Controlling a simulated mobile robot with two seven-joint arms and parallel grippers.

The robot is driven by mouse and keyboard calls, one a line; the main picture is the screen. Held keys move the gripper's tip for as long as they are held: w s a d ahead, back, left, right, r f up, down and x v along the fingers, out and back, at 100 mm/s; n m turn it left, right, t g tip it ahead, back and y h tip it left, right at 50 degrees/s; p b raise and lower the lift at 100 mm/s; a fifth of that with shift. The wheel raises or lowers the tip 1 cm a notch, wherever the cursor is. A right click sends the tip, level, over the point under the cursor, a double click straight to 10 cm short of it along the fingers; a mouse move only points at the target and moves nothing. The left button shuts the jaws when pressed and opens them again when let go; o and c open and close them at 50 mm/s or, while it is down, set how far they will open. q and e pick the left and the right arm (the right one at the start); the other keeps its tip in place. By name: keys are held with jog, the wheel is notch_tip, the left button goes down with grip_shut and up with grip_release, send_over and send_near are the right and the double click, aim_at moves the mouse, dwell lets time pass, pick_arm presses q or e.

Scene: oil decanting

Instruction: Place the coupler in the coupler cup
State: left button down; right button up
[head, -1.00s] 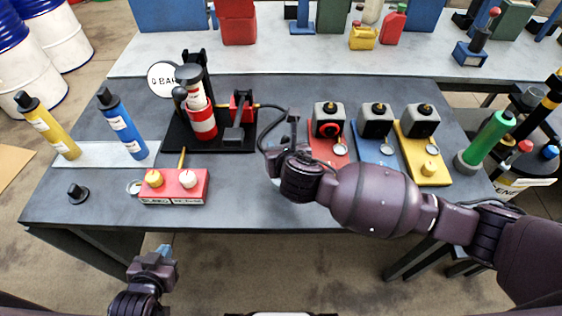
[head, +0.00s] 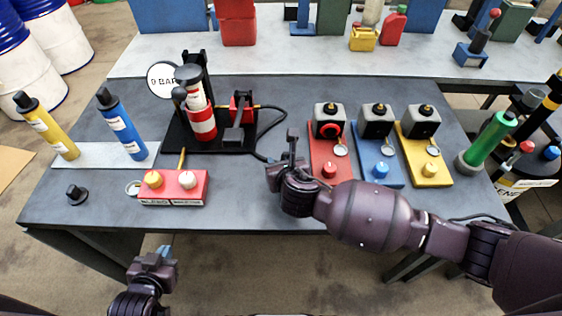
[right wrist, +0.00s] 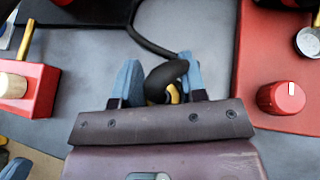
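The coupler (right wrist: 173,95), a yellow end piece on a thick black hose (right wrist: 150,44), sits between the blue fingers of my right gripper (right wrist: 160,82). The fingers appear closed on it, with the hose bending up over it. In the head view my right gripper (head: 284,165) is above the table, between the red two-knob block and the red panel. Its grip is hard to see there. No cup labelled for the coupler can be made out; a small silver ring (head: 133,188) lies left of the two-knob block. My left gripper (head: 157,260) is low in front of the table; its opening is unclear.
The red two-knob block (head: 174,200) and a black base with pump and gauge (head: 165,79) are left of my right gripper. Red, blue (head: 376,150) and yellow panels stand right. Bare grey tabletop (head: 235,185) lies between. A black cap (head: 77,193) sits at left front.

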jog(key=o, duration=0.3)
jog(key=shift+o, duration=0.2)
jog(key=v, duration=1.2)
jog(key=shift+r+p, duration=0.15)
jog(key=shift+p, duration=0.25)
